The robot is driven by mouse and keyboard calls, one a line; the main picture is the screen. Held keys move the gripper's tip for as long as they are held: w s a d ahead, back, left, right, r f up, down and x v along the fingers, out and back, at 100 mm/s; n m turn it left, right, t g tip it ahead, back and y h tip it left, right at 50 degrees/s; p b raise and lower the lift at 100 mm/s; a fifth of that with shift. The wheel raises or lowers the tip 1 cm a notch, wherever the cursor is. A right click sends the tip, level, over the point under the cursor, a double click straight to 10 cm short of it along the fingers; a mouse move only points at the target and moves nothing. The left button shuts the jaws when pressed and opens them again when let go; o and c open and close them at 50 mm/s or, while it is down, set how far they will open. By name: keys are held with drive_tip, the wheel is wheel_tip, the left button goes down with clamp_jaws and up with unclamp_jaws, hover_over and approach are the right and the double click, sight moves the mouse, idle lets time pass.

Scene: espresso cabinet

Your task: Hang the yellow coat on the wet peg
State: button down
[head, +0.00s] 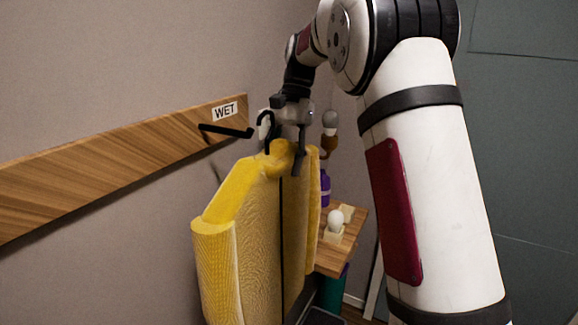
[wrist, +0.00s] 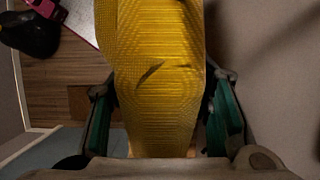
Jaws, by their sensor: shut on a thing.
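The yellow coat (head: 262,235) hangs upright from my gripper (head: 285,150) in the head view, with a black hook loop above its collar. My gripper is shut on the coat near the collar. The wet peg (head: 228,131) is a black rod sticking out of a wooden wall board under a white "WET" label (head: 225,111). The coat's hook appears close to the peg's tip; whether they touch cannot be told. In the wrist view the coat (wrist: 160,70) fills the middle between the two fingers with green pads.
The wooden board (head: 100,170) runs along the left wall. Behind the coat, a wooden shelf (head: 328,258) holds a white egg-like item (head: 336,218) and a purple bottle (head: 325,188). A teal container (head: 337,290) is below it. A dark shoe-like item (wrist: 30,35) shows in the wrist view.

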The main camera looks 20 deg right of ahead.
drive_tip(key=shift+w+a+f, duration=0.2)
drive_tip(key=shift+a, duration=0.75)
drive_tip(key=shift+w+a+f, duration=0.15)
drive_tip(key=shift+a+f, duration=0.1)
drive_tip(key=shift+a, duration=0.7)
drive_tip(key=shift+w+a+f, duration=0.2)
drive_tip(key=shift+a, duration=0.75)
drive_tip(key=c, duration=0.7)
unclamp_jaws()
